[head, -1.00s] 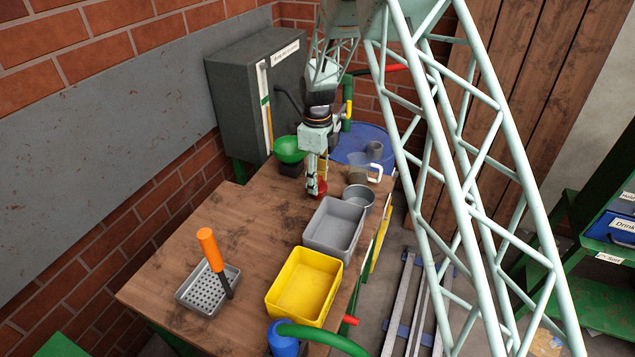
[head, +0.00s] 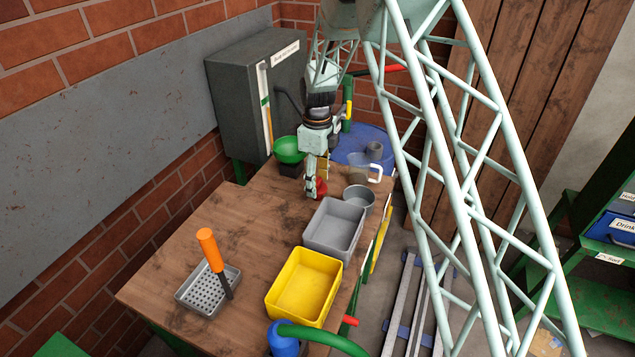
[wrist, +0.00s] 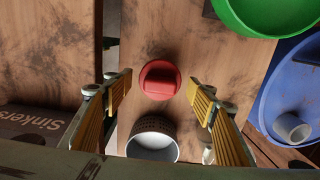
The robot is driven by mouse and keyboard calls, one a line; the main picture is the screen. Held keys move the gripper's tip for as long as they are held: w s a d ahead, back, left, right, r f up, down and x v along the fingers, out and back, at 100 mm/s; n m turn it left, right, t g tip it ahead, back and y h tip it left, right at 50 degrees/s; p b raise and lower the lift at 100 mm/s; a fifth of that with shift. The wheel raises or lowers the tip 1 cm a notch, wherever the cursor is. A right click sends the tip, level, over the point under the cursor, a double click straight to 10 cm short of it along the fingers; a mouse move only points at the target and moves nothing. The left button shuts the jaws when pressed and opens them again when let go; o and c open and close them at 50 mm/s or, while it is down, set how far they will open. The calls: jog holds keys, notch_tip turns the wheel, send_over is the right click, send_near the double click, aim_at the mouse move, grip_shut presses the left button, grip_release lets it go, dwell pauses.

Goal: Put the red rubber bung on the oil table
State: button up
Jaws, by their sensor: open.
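The red rubber bung (wrist: 160,80) stands on the wooden bench (head: 258,225), with a raised block on its round top. In the head view, the bung (head: 321,187) shows partly behind my gripper (head: 311,188). In the wrist view, my gripper (wrist: 160,92) is open and empty, with yellow-padded fingers on either side of the bung and apart from it. Whether the fingertips are down at bung height is hard to tell. No surface in view is readable as the oil table.
A dark-sided cup (wrist: 152,142) stands close to the bung. A green bowl (head: 289,149) and a blue round surface (head: 350,152) with a grey cup (head: 374,151) lie behind. Grey bin (head: 334,228), yellow bin (head: 302,287) and round grey tin (head: 359,198) line the right edge. The bench's left middle is clear.

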jog(key=shift+r, duration=0.15)
notch_tip(320, 180, up, 12)
jog(key=p, duration=0.1)
jog(key=shift+p, duration=0.3)
dwell(1.1)
